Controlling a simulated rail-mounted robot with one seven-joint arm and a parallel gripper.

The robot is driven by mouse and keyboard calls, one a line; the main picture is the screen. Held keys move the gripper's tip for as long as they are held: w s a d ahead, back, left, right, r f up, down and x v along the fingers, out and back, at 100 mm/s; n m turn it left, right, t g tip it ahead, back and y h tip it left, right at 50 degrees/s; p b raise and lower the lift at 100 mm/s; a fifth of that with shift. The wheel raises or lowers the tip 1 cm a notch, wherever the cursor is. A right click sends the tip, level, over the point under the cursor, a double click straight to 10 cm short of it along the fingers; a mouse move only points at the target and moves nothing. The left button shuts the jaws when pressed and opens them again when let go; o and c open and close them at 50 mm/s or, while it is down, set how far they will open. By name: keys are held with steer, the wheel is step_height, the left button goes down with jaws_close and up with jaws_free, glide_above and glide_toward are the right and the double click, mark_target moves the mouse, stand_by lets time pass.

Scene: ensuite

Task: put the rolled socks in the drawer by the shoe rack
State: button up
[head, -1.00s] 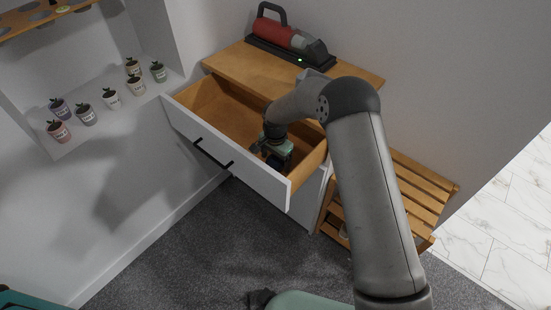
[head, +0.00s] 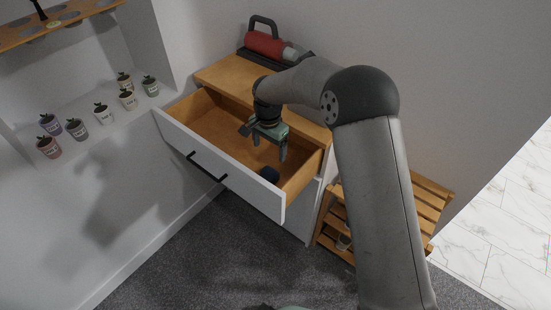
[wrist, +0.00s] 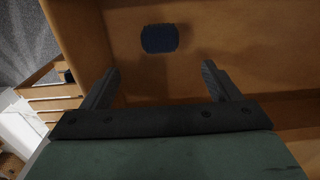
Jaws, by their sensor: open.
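The rolled socks (head: 269,173) are a small dark blue bundle lying on the floor of the open drawer (head: 222,172), near its right end. In the wrist view the socks (wrist: 159,38) lie beyond my fingertips, apart from them, on the brown drawer bottom. My gripper (head: 266,150) is open and empty, above the drawer's inside. Its two fingers (wrist: 158,75) show spread apart in the wrist view. The shoe rack (head: 424,205) is a slatted wooden rack to the right of the drawer unit, partly hidden by my arm.
A red handheld vacuum (head: 266,42) sits on the wooden top (head: 230,75) behind the drawer. Several small potted plants (head: 77,129) stand on the ledge at left. The drawer's white front (head: 235,178) juts out over grey carpet (head: 200,255).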

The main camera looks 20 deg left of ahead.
steer(key=shift+r, duration=0.25)
steer(key=s+d+r+n, duration=0.1)
steer(key=s+d+r, duration=0.3)
steer(key=d, duration=0.3)
steer(key=s+d+r+n, duration=0.1)
steer(key=s+d+r, duration=0.2)
steer(key=d+r, duration=0.35)
steer(key=s+d+r+n, duration=0.1)
steer(key=s+d+r, duration=0.25)
steer(key=d, duration=0.55)
steer(key=s+d+n, duration=0.1)
steer(key=s+d, duration=0.4)
steer(key=s, duration=0.4)
steer(key=s+d+n, duration=0.1)
steer(key=s+d, duration=0.4)
steer(key=s, duration=0.4)
steer(key=shift+s+f, duration=0.15)
steer(key=shift+f, duration=0.2)
